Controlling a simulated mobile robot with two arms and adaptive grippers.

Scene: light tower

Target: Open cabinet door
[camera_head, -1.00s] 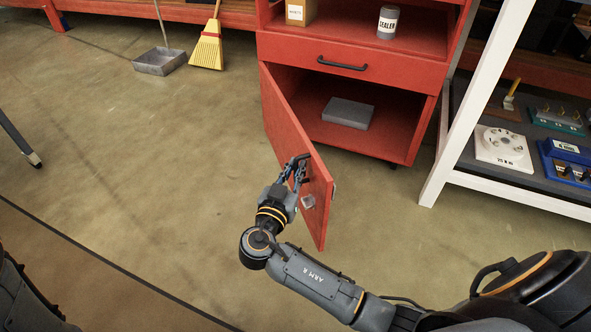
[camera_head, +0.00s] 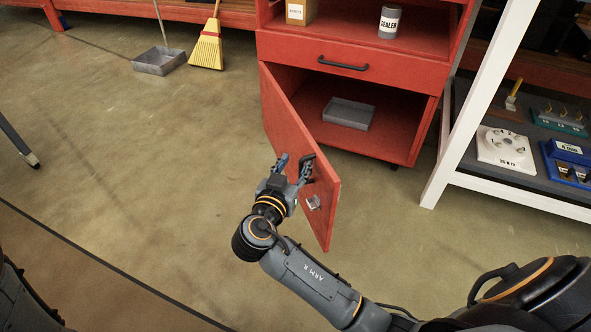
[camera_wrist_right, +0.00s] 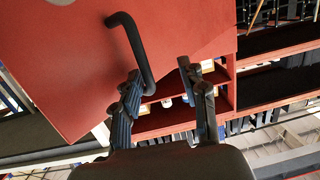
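The red cabinet door (camera_head: 290,135) stands swung well open, hinged on the cabinet's left side. Its black bar handle (camera_wrist_right: 136,50) shows best in the right wrist view, on the red door face (camera_wrist_right: 70,75). My right gripper (camera_head: 293,160) is at the handle with its fingers spread apart. In the wrist view, the handle's near end lies by the left finger, and the gap between the fingertips (camera_wrist_right: 158,76) looks empty. I cannot tell whether a finger touches the handle. The open lower compartment of the cabinet (camera_head: 395,130) shows a grey tray (camera_head: 349,113) inside. My left gripper is not in view.
Above the door is a closed drawer with a black handle (camera_head: 343,66). A white-framed shelf (camera_head: 458,150) stands close on the right. A yellow broom (camera_head: 207,50) and dustpan (camera_head: 160,62) are at the back left. The floor left of the door is clear.

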